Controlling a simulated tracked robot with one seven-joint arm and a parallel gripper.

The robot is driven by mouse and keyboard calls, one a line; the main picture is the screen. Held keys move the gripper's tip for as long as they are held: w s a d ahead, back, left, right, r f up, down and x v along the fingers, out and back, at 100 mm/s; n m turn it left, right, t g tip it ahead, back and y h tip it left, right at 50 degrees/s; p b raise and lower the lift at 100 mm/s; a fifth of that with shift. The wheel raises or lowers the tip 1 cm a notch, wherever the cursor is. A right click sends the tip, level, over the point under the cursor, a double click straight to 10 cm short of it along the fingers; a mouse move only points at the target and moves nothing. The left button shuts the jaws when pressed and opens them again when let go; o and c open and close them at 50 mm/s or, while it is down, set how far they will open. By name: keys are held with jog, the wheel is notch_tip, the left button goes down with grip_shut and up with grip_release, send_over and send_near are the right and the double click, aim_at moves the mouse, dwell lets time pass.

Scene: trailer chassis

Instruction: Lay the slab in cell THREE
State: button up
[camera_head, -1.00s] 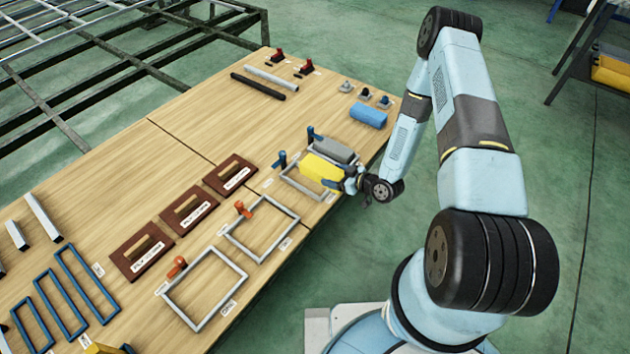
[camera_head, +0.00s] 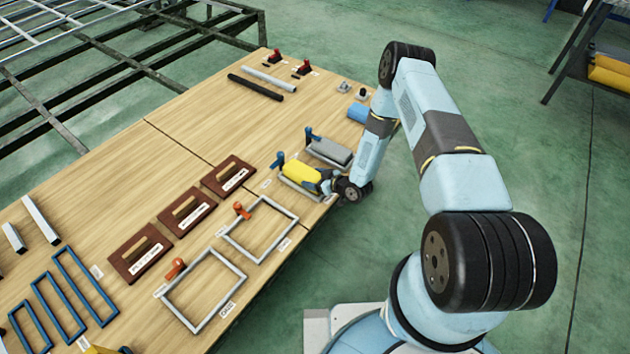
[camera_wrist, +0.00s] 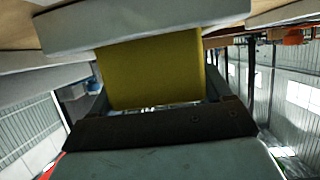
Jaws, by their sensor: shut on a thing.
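The yellow slab (camera_head: 300,172) is in my gripper (camera_head: 325,182), at the right edge of the table. It is over or in a grey rectangular frame with a blue knob; I cannot tell if it touches the frame. In the wrist view the yellow slab (camera_wrist: 150,70) fills the middle, with a pale grey bar (camera_wrist: 150,22) crossing above it. Next to it, farther back, a grey slab (camera_head: 328,150) lies in another blue-knobbed frame. Two empty grey frames (camera_head: 262,262) with orange knobs lie nearer. The cell labels are too small to read.
Several brown boards with handles (camera_head: 186,213) lie left of the empty frames. Blue frames (camera_head: 85,285) lie at the lower left. A blue block (camera_head: 358,113), partly hidden by my arm, lies farther back. Bare wood (camera_head: 120,185) is open on the left.

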jog(key=shift+f, duration=0.6)
jog(key=o, duration=1)
